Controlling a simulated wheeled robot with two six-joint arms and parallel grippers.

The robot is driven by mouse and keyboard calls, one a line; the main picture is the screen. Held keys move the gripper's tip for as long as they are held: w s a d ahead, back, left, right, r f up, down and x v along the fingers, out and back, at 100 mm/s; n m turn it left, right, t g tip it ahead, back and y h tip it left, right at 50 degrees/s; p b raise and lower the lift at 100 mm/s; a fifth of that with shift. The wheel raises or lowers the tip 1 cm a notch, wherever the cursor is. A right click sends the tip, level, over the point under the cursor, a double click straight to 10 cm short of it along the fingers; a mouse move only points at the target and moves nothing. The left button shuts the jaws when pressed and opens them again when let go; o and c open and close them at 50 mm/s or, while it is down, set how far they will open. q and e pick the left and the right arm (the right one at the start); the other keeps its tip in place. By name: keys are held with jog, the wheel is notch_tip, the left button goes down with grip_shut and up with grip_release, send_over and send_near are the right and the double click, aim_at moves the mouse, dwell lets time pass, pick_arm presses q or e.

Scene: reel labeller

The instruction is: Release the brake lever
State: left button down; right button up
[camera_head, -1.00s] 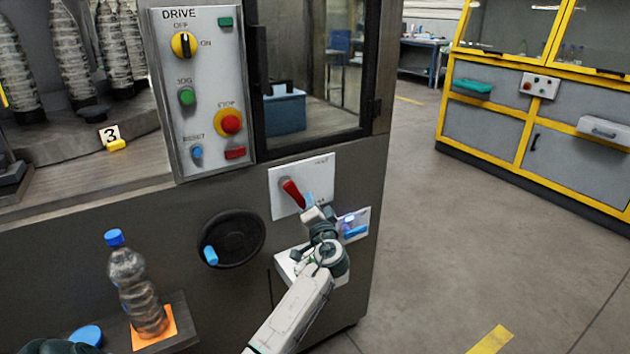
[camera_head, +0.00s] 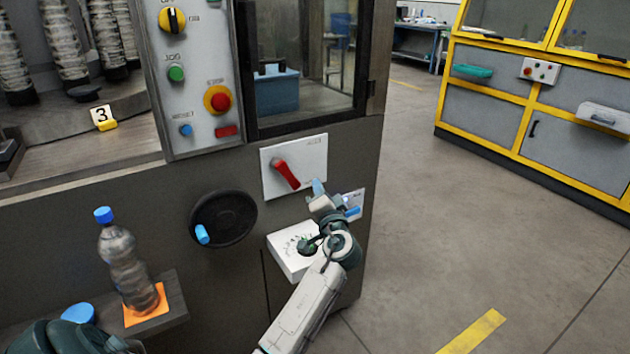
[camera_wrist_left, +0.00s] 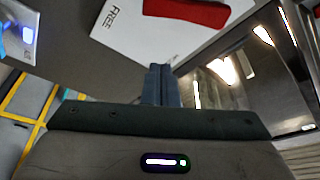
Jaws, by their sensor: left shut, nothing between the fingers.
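The red brake lever (camera_head: 287,173) sits on a white plate (camera_head: 312,157) on the machine front. In the head view its handle slants down to the right. In the left wrist view the red handle (camera_wrist_left: 188,11) crosses the top edge, and the plate (camera_wrist_left: 120,38) shows the word FREE. My left gripper (camera_head: 318,187) is shut and empty, just right of and below the handle's end. Its fingers (camera_wrist_left: 160,84) show together in the wrist view, apart from the lever. My right gripper is not in view.
A black handwheel (camera_head: 224,218) with a blue knob is left of the plate. A white box (camera_head: 288,262) sits below my gripper. A bottle (camera_head: 127,265) stands on a shelf at lower left. The control panel (camera_head: 190,95) is above. Open floor lies to the right.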

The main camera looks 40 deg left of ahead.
pick_arm(q)
jog(key=v, duration=0.3)
jog(key=shift+w+d, duration=0.1)
jog(key=shift+d, duration=0.05)
dwell(0.4)
